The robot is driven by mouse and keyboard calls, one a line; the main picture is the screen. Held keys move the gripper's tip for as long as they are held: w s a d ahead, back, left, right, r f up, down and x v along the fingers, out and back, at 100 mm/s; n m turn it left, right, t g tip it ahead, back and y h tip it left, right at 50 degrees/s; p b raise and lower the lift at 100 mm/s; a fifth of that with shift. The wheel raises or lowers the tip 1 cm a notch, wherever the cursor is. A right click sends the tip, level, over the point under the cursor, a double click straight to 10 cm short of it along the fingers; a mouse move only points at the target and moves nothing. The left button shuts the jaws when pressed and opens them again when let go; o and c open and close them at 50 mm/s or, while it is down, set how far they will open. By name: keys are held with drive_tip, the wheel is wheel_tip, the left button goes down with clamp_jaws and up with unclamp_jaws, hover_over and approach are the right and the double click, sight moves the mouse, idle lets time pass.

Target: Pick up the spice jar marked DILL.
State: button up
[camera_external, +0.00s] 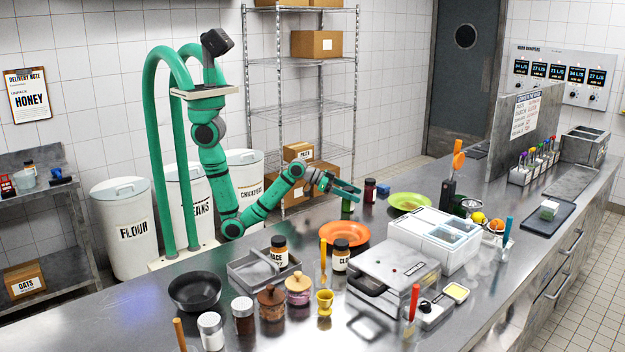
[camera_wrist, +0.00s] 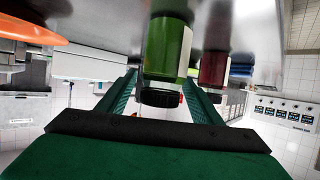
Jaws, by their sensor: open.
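A jar with green contents, a pale label and a dark lid (camera_wrist: 166,50) is between the fingers of my gripper (camera_wrist: 160,80) in the wrist view, where the scene appears upside down. I cannot read DILL on it; its label is turned to the side. In the external view the green jar (camera_external: 347,205) stands on the counter just below my gripper (camera_external: 347,188). My gripper is open, with a finger on each side of the jar near its lid. Gaps show between the fingers and the jar.
A dark red jar (camera_external: 370,190) stands close beside the green one, with a blue item (camera_external: 383,190) behind it. A green plate (camera_external: 409,202) lies to the right and an orange plate (camera_external: 344,234) in front. Several other jars and a white container (camera_external: 410,240) occupy the counter.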

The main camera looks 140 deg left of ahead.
drive_tip(key=shift+x, duration=0.85)
drive_tip(key=c, duration=1.3)
drive_tip(key=shift+r, duration=0.2)
